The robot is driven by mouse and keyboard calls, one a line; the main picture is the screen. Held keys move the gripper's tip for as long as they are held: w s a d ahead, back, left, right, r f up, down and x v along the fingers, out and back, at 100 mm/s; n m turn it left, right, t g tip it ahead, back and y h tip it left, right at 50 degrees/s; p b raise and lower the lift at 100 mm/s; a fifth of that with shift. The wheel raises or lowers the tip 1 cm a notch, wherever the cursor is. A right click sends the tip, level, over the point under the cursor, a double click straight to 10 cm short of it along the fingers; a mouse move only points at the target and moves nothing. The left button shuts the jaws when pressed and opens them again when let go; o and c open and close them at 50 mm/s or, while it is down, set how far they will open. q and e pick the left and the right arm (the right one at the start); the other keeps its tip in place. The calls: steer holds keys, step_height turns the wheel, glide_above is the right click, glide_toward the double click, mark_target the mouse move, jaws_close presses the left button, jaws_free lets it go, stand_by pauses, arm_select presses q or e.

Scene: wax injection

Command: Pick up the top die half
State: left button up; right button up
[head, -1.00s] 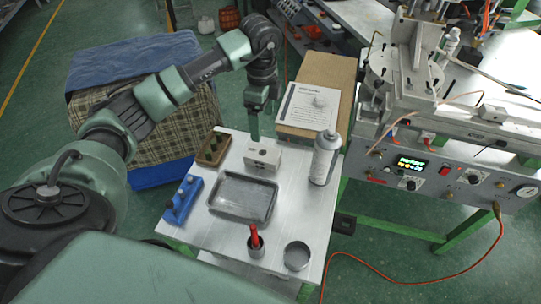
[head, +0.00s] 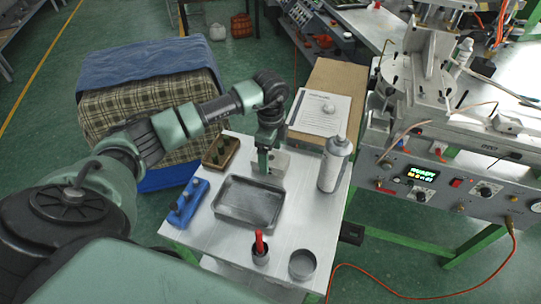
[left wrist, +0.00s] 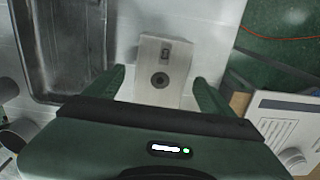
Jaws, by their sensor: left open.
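The die (head: 279,163), a pale metal block, lies on the white table behind the metal tray. In the left wrist view the block (left wrist: 163,72) shows its top face with a dark round hole and a small slot. Whether this is one half or two stacked halves I cannot tell. My left gripper (head: 264,168) is open and points down at the block, covering part of it in the head view. In the left wrist view its two fingers (left wrist: 160,85) stand on either side of the block's near end, with gaps. My right gripper is not in view.
A metal tray (head: 222,214) lies just in front of the block. A spray can (head: 334,165) stands to the right, a brown holder (head: 220,150) and blue rack (head: 183,207) to the left. A cup with a red-handled tool (head: 260,256) and round tin (head: 302,265) stand in front. A cardboard box (head: 335,80) is behind.

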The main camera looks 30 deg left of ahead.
arm_select(q)
steer(key=shift+f, duration=0.45)
steer(key=c, duration=1.6)
steer(key=shift+r, duration=0.1)
steer(key=shift+c, duration=1)
steer(key=shift+r, duration=0.1)
